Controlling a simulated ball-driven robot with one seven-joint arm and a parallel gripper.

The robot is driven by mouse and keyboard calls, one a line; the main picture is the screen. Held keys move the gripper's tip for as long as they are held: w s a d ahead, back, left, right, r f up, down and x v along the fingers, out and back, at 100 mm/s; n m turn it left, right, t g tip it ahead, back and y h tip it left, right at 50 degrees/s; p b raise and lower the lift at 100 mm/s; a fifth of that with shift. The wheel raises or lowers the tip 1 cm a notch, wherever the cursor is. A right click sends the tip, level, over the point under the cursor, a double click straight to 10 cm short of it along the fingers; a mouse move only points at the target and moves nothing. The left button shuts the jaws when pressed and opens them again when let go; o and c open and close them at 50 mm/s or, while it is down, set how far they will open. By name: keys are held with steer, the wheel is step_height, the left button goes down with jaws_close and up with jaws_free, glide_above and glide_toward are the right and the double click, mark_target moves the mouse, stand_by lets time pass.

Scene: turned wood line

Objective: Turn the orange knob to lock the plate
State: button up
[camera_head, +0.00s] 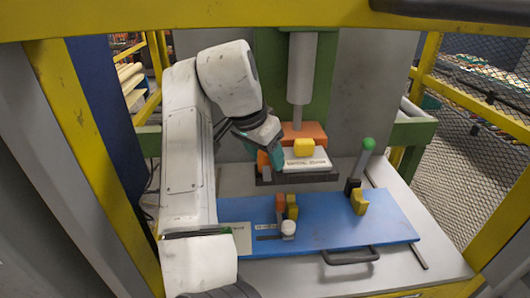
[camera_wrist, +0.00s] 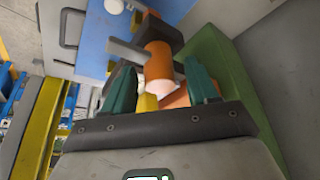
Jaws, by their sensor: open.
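The orange knob (camera_wrist: 160,62) is a short cylinder with a pale end face. It lies between the two teal fingers of my gripper (camera_wrist: 160,76) in the wrist view, with gaps on both sides. A grey lever or tab (camera_wrist: 126,50) sticks out beside it. In the head view my gripper (camera_head: 270,156) is at the left end of the dark bar, and an orange part (camera_head: 263,162) there, probably the knob, is partly hidden by a finger. The white lettered plate (camera_head: 305,164) lies over the dark bar (camera_head: 322,175), with a yellow block (camera_head: 304,146) above it.
A grey press ram (camera_head: 302,70) hangs above the plate. Below is a blue board (camera_head: 340,233) with a dark handle (camera_head: 350,256), small orange and yellow blocks (camera_head: 286,206) and a white ball knob (camera_head: 288,228). A green-topped lever (camera_head: 362,165) stands to the right. Yellow posts frame both sides.

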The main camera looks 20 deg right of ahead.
steer(key=shift+f, duration=0.15)
steer(key=shift+c, duration=0.2)
steer(key=c, duration=1)
